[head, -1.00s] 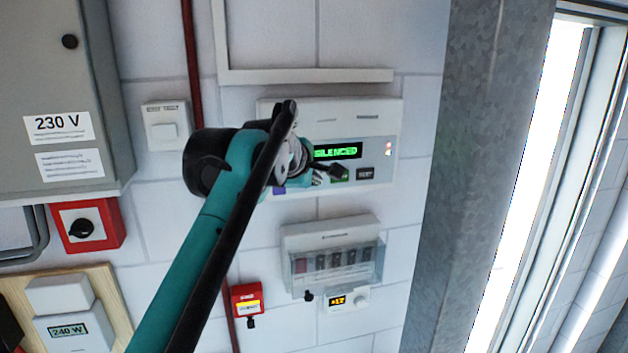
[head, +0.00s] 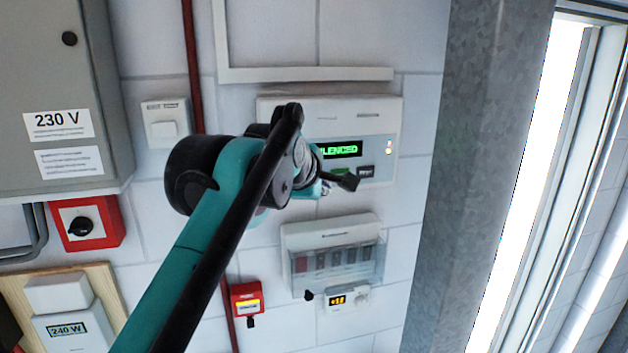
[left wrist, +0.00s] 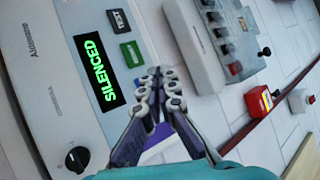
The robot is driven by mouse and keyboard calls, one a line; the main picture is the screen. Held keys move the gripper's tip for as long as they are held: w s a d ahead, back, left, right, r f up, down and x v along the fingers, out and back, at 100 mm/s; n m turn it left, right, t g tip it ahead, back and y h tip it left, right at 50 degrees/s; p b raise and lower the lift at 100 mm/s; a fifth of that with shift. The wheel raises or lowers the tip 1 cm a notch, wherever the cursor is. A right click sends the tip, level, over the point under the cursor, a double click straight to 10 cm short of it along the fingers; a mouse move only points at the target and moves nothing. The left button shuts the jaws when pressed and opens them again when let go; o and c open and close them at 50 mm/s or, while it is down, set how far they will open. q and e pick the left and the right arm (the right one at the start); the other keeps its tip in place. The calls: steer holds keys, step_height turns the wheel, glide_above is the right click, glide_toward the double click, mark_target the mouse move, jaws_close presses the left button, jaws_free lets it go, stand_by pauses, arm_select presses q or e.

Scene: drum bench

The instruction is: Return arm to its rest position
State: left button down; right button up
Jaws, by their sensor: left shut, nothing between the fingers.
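My left arm comes in from the lower left in the head view, and its gripper (head: 347,182) is in front of the lower right part of a white alarm panel (head: 387,114). In the left wrist view my left gripper (left wrist: 160,75) is shut and empty, its fingertips together beside the panel's green button (left wrist: 132,54). The panel's display (left wrist: 101,68) reads SILENCED in green. A dark TEST button (left wrist: 119,21) and a black knob (left wrist: 77,159) are also on the panel. Whether the fingertips touch the panel cannot be told. My right gripper is not in view.
A breaker box (head: 330,232) is below the panel, with a small thermostat (head: 348,299) and a red call box (head: 246,298) lower down. A grey 230 V cabinet (head: 55,85) is at the left. A grey metal column (head: 470,180) stands at the right.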

arm_select(q)
steer(key=shift+s, duration=0.2)
steer(key=s+a+f+m+g+y+b, duration=0.1)
steer(key=s+a+f+m+b, duration=0.4)
steer(key=f, duration=2)
steer(key=s+a+f+m+g+y+b, duration=0.1)
steer(key=s+a+f+m+b, duration=0.4)
steer(key=s+f+b, duration=0.7)
steer(key=s+a+f+m+g+y+b, duration=0.1)
steer(key=s+a+f+m+b, duration=0.4)
steer(key=f+b, duration=1.6)
steer(key=s+a+f, duration=0.1)
steer(key=f, duration=0.8)
steer(key=s+a+f+g, duration=0.1)
steer(key=s+a+f, duration=0.1)
steer(key=f, duration=0.8)
steer(key=shift+s+a+m+y, duration=0.2)
steer(key=shift+a+m+y, duration=0.1)
steer(key=shift+m, duration=0.1)
steer(key=shift+d+r, duration=0.1)
steer(key=shift+r, duration=0.05)
